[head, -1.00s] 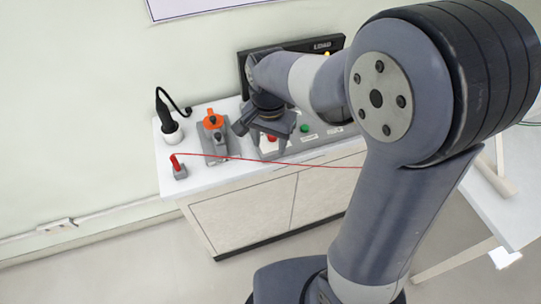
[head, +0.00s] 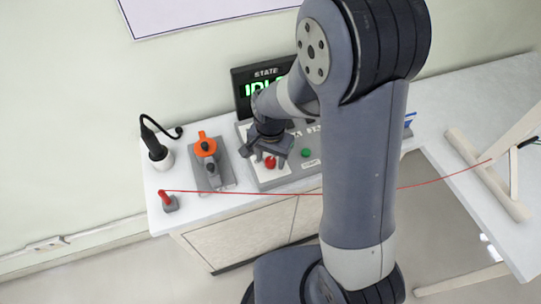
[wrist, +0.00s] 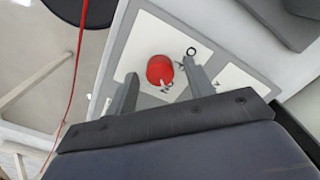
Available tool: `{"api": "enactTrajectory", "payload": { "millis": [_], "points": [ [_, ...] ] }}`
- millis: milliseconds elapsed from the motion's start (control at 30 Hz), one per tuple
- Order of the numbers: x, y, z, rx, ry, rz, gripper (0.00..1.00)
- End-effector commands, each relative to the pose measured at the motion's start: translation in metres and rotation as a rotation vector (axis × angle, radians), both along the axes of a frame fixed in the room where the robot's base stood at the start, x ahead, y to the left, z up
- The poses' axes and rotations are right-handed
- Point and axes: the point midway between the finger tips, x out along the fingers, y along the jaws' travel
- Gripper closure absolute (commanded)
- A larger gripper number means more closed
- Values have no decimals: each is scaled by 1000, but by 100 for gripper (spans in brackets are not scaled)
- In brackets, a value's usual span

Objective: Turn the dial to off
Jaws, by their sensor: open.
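A red round knob (head: 270,162) sits on the grey control panel (head: 272,183). In the wrist view the red knob (wrist: 160,70) is on a white plate with dark letters beside it, partly hidden. I cannot tell for sure whether it is the dial. My gripper (head: 268,160) is over the left part of the panel, pointing down. In the wrist view its two fingers (wrist: 160,74) are apart, one on each side of the red knob, with nothing gripped. I cannot tell whether they touch it. My arm hides part of the panel.
A green button (head: 306,153) is right of the knob. A screen (head: 240,95) with green letters stands behind. Left are an orange-handled device (head: 206,146), a black tool in a white cup (head: 160,158) and a red post (head: 165,198) with a red line stretched right across the front.

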Motion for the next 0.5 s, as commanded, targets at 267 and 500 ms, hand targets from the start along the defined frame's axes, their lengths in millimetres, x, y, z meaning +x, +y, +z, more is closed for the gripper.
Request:
{"api": "enactTrajectory", "payload": {
  "millis": [267, 500],
  "points": [
    [0, 0, 0, 0, 0, 0, 53],
    [0, 0, 0, 0, 0, 0, 73]
  ]
}}
